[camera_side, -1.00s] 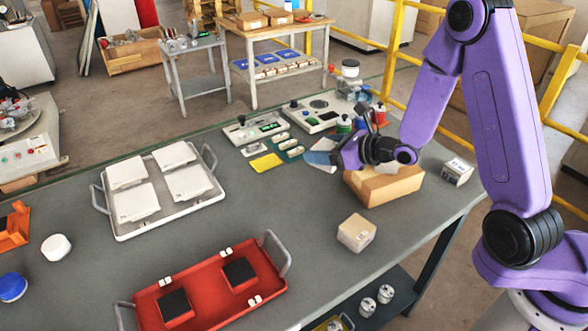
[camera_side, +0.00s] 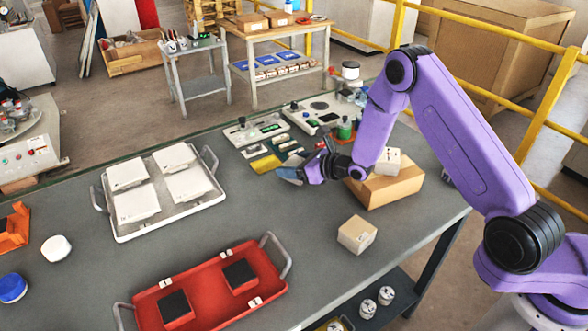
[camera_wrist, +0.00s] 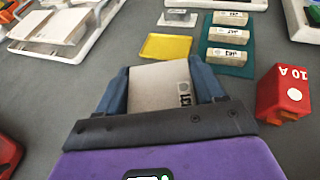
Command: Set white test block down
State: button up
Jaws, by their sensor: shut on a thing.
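The white test block (camera_wrist: 158,88) is a pale, off-white block with dark lettering on its right side. In the wrist view it sits between the two blue fingers of my gripper (camera_wrist: 162,72), which is shut on it. In the side view my gripper (camera_side: 290,173) is low over the bench, just in front of the yellow square (camera_side: 265,164). The held block is mostly hidden there. I cannot tell whether it touches the bench.
Several small pale blocks lie on a green pad (camera_wrist: 245,62), beside a red block (camera_wrist: 283,95). A white tray (camera_side: 205,205) holds several white tiles. A red tray (camera_side: 215,290), a cardboard box (camera_side: 398,190) and a small box (camera_side: 357,234) stand nearby. Bare bench lies between them.

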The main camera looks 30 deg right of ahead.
jog(key=shift+f, duration=0.75)
jog(key=shift+f, duration=0.15)
jog(key=o, duration=1.3)
jog(key=shift+o, duration=0.2)
jog(key=shift+s, duration=0.1)
jog(key=v, duration=1.2)
jog(key=shift+d, duration=0.1)
